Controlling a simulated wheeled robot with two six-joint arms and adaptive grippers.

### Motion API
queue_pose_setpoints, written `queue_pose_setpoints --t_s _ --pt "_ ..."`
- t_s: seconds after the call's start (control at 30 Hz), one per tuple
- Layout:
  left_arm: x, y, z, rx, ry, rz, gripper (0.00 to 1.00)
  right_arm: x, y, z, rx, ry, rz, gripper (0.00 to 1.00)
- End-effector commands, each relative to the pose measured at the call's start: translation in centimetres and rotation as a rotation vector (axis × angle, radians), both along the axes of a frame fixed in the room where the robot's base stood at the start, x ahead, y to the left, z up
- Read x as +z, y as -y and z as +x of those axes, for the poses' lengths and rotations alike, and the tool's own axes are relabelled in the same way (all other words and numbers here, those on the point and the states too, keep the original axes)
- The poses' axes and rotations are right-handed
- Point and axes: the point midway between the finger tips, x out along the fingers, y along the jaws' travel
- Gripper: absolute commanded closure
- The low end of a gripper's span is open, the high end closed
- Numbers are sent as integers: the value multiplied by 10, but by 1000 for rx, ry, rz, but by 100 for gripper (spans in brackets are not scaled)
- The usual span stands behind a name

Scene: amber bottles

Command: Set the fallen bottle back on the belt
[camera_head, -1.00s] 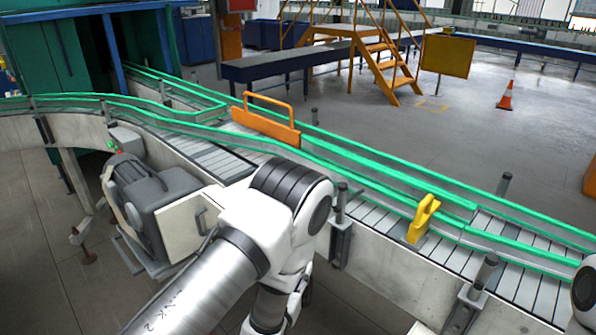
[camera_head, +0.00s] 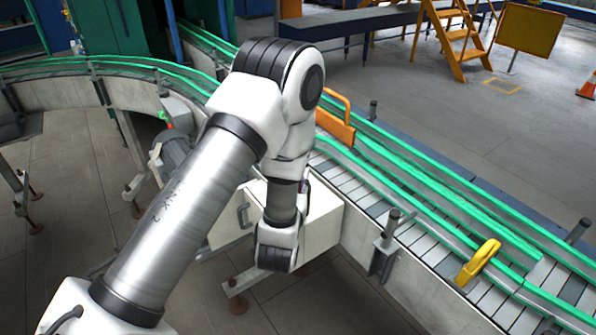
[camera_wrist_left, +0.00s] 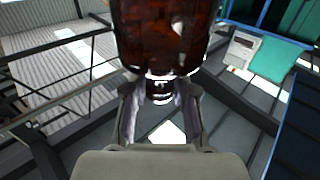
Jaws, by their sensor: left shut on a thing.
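The amber bottle (camera_wrist_left: 165,35) fills the top middle of the left wrist view. Its wide dark-brown glass body is cut off by the frame's upper edge, and its narrow neck points down the picture. My left gripper (camera_wrist_left: 160,100) is shut on the bottle at the neck, with one finger on each side. In the head view my left arm reaches in from the lower left and bends in front of the belt (camera_head: 430,250); its gripper and the bottle are hidden there. My right gripper is not in view.
Green guide rails (camera_head: 440,185) run along the belt. An orange handled plate (camera_head: 335,123) and a yellow bracket (camera_head: 478,263) stand at it. A pale box (camera_head: 315,222) is mounted at the belt's near side. The visible belt slats are bare.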

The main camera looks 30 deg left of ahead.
Motion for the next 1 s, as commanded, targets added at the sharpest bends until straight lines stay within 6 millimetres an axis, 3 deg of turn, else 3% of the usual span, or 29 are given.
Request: queue_pose_setpoints --t_s 0.13,0.3,0.53,0.73,0.77,0.8,0.83,1.0 --pt "-2 -24 41 4 5 -2 100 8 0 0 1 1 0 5" --pt "-7 -38 69 0 1 1 100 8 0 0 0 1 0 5" --pt "-44 -39 72 -1 -3 2 100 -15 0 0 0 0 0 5" --pt "-43 -39 72 -1 -1 1 100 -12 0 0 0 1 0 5" --pt "-43 -39 72 -1 -2 0 67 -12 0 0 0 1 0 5" --pt "-43 -39 72 -1 -2 0 52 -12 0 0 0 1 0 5" --pt "-43 -39 71 -1 -2 0 49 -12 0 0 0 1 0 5" --pt "-43 -39 71 -1 -2 0 49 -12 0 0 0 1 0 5"
